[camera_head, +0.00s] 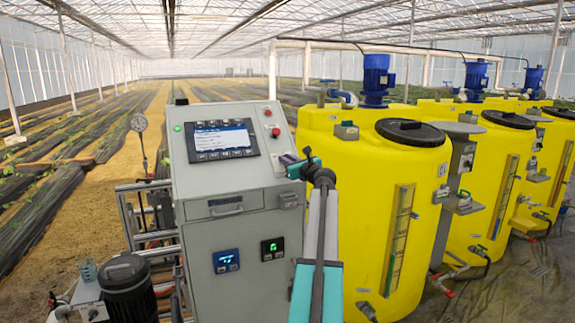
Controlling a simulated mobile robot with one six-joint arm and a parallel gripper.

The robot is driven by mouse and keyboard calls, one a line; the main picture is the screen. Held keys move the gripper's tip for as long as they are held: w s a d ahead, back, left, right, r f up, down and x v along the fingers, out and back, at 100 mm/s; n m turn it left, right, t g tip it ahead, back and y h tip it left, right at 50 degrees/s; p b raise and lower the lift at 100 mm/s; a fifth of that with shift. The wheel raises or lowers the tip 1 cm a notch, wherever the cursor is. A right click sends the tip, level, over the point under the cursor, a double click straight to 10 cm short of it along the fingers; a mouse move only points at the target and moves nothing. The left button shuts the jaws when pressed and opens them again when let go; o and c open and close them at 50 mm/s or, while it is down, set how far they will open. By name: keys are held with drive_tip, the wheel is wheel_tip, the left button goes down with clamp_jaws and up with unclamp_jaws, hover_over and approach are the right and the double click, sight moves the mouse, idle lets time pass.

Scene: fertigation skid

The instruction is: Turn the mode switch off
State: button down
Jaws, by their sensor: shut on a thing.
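The grey control cabinet (235,200) stands at centre-left, with a sloped panel on top. My gripper (289,162) is at the right edge of this panel, below the red buttons. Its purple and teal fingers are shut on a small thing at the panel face. This appears to be the mode switch, but the fingers hide it and I cannot read its position. My arm reaches up from the bottom centre, in front of the cabinet's right side.
A lit screen (222,139) and a red button (275,132) are on the panel. A green lamp (178,128) is at its left. Yellow tanks (360,200) stand close on the right. A dark motor (128,290) is at lower left.

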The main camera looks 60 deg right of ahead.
drive_tip(key=n+y, duration=0.1)
drive_tip(key=n, duration=0.1)
drive_tip(key=n+y+b, duration=0.1)
drive_tip(key=n+y, duration=0.1)
drive_tip(key=d+n+y, duration=0.1)
drive_tip(key=n+y, duration=0.1)
drive_tip(key=shift+s+f+t+b, duration=0.2)
drive_tip(key=shift+t+b, duration=0.1)
drive_tip(key=shift+t, duration=0.1)
drive_tip(key=shift+n+y, duration=1.2)
drive_tip(key=shift+n, duration=0.3)
drive_tip(key=shift+a, duration=0.1)
drive_tip(key=c, duration=1.9)
unclamp_jaws()
drive_tip(key=shift+s, duration=0.1)
drive_tip(key=shift+r, duration=0.15)
drive_tip(key=s+r+b, duration=0.2)
drive_tip(key=s, duration=1.1)
drive_tip(key=shift+s+a, duration=0.25)
drive_tip(key=shift+a, duration=0.2)
